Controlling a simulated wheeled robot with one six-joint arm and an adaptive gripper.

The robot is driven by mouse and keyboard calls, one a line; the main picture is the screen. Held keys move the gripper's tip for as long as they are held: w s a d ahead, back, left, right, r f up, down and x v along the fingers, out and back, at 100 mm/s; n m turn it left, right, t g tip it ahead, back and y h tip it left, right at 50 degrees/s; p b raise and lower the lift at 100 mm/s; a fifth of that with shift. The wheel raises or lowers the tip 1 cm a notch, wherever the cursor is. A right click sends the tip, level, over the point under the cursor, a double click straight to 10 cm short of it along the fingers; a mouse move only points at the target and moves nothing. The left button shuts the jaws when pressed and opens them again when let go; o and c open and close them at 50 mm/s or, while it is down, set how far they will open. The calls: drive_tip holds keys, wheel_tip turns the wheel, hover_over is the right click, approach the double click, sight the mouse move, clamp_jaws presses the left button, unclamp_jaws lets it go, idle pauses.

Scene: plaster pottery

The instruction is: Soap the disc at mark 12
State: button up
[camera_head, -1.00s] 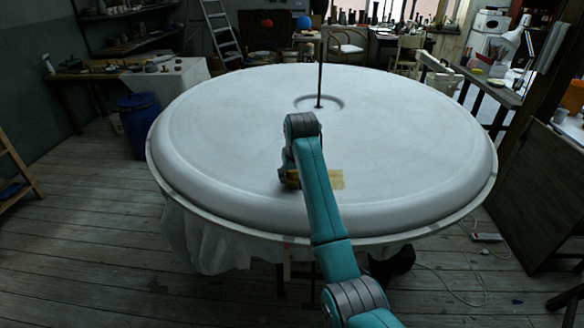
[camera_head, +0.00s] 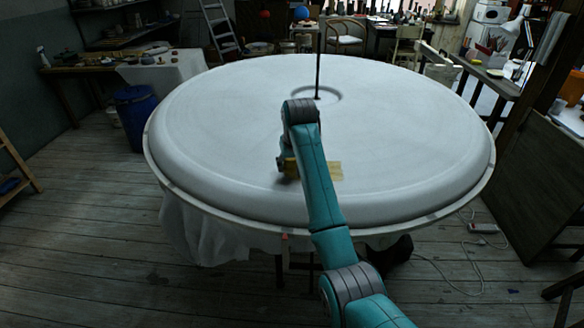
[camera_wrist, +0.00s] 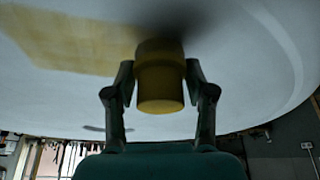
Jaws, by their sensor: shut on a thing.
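A large round white plaster disc (camera_head: 400,130) lies flat, with a raised rounded rim. A yellowish rectangular patch (camera_head: 325,171) lies on its near part, and it also shows in the wrist view (camera_wrist: 75,38). My gripper (camera_wrist: 160,82) is shut on a yellow-brown round brush (camera_wrist: 160,85) with a dark, blurred top against or very close to the disc; contact is not clear. In the head view the brush (camera_head: 291,168) is at the left side of the patch, partly hidden by my arm. I cannot read any mark numbers.
A thin dark rod (camera_head: 318,60) stands up at the disc's middle. A blue barrel (camera_head: 136,115) stands at the left, and a dark board (camera_head: 540,190) leans at the right. A white cable (camera_head: 470,275) lies on the floor. The disc's top is otherwise clear.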

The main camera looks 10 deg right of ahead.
wheel_tip(320, 180, up, 2)
drive_tip(key=shift+w+a+r, duration=0.1)
drive_tip(key=shift+r, duration=2.35)
